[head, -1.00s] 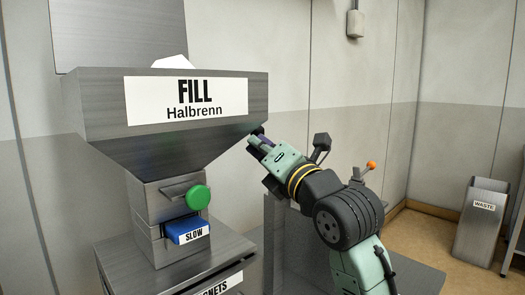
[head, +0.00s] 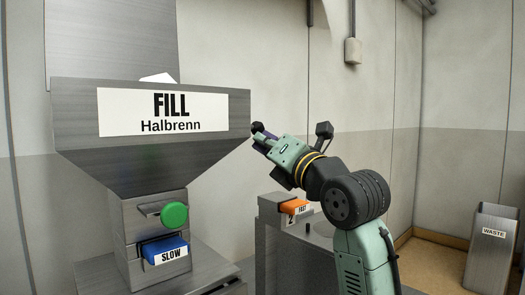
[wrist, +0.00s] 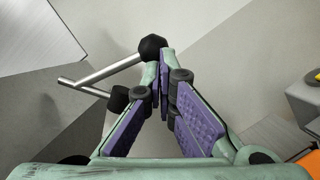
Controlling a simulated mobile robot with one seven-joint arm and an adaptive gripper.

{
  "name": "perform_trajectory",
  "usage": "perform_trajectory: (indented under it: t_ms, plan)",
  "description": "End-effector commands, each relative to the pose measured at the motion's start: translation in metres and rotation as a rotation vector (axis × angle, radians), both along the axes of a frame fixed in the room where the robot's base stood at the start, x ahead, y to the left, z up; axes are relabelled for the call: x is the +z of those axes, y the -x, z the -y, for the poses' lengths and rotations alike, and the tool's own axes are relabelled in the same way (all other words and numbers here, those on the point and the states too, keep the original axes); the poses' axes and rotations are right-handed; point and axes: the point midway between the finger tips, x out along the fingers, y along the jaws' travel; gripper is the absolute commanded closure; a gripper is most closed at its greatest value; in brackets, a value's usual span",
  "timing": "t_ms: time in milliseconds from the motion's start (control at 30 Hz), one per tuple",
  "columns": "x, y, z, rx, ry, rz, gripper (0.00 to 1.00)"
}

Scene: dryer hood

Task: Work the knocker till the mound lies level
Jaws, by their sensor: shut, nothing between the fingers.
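The mound shows as a pale peak (head: 158,77) just above the rim of the grey FILL Halbrenn hopper (head: 70,110); the rest is hidden by the hopper's front. The knocker, a metal rod with black ends, shows in the wrist view (wrist: 108,71), against the hopper side. Its round black knob (wrist: 152,47) is right at my fingertips; I cannot tell whether they touch. In the head view a dark knob (head: 257,127) shows at the hopper's right edge. My gripper (head: 262,138) is shut and empty beside it; its closed fingers also show in the wrist view (wrist: 164,60).
Below the hopper are a green round knob (head: 174,215) and a blue SLOW block (head: 165,248). An orange FAST block (head: 295,206) sits on a grey cabinet behind my arm. A WASTE bin (head: 492,250) stands far right. The wall side is clear.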

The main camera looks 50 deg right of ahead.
Motion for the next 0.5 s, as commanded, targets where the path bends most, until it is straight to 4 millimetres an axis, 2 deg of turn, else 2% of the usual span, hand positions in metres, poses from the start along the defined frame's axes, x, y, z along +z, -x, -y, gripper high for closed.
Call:
perform_trajectory:
  t_ms: [500]
  plan:
    - [0.0058,-0.0012,0.0034,0.000,-0.004,-0.004,1.00]
